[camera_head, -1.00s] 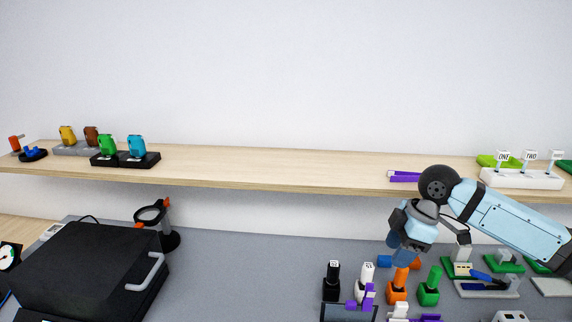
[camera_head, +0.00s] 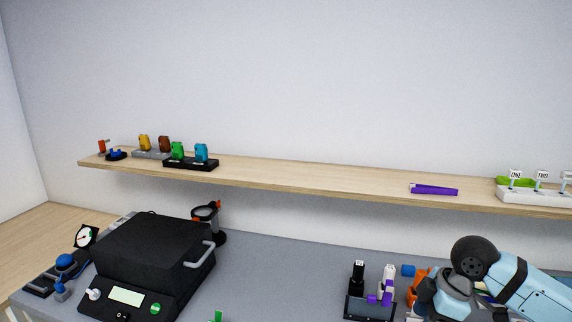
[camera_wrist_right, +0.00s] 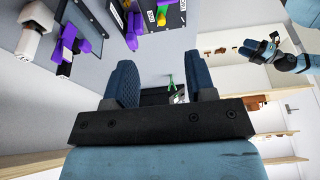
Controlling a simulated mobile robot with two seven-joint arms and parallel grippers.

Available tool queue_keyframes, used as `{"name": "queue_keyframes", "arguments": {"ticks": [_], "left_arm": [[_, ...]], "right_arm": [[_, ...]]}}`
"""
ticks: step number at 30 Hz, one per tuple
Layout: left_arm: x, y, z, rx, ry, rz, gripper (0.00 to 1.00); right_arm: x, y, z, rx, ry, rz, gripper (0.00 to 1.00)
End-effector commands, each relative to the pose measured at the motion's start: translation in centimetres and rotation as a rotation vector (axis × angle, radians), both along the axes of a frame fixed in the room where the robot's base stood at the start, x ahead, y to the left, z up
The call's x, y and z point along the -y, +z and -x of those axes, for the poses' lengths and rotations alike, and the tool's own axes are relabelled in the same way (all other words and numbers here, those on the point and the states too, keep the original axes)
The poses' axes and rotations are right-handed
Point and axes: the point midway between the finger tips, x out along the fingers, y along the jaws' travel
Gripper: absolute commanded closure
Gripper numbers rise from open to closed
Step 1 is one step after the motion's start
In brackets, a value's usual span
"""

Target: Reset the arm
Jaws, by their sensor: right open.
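My right arm comes in from the right edge in the head view, its wrist (camera_head: 445,296) low over the right part of the bench. In that view its fingers cannot be made out. In the right wrist view my right gripper (camera_wrist_right: 162,82) shows two dark blue fingers spread apart, with nothing between them. Parts on the bench show beyond the gap. Another light blue arm is at the upper right of the right wrist view, ending in a dark blue gripper (camera_wrist_right: 258,50), likely my left; its jaw state is unclear. No left arm shows in the head view.
A black box device (camera_head: 155,255) stands at the left of the grey bench. A black stand (camera_head: 370,306) with black, white and purple parts is just left of my right wrist. A wooden shelf (camera_head: 310,175) spans the wall, with a purple piece (camera_head: 433,189). The middle bench is mostly clear.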

Motion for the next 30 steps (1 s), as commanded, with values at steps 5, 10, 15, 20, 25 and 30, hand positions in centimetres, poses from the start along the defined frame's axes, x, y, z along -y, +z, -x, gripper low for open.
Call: {"name": "queue_keyframes", "arguments": {"ticks": [5, 10, 15, 20, 25, 30], "left_arm": [[-0.1, 0.2, -0.4, 0.007, 0.001, -0.001, 0.54], [-0.1, 0.2, -0.4, 0.009, 0.002, -0.001, 0.54], [-0.1, 0.1, 0.0, 0.002, 0.001, 0.0, 0.54], [0.0, 0.1, -0.1, 0.003, 0.0, -0.001, 0.54], [0.0, 0.1, -0.1, 0.003, 0.0, -0.001, 0.54], [0.0, 0.1, -0.1, 0.003, 0.0, -0.001, 0.54]], "right_arm": [[-3.8, -3.8, 2.9, 0.015, -0.03, -0.028, 0.5], [-7.3, -7.2, 6.9, 0.039, -0.127, -0.076, 0.5], [-9.0, -9.7, 11.0, 0.055, -0.301, -0.123, 0.5], [-8.7, -11.4, 15.1, 0.054, -0.521, -0.139, 0.5], [-6.6, -12.8, 19.4, 0.044, -0.767, -0.112, 0.5], [-4.1, -13.6, 23.1, 0.034, -0.964, -0.055, 0.5]]}}
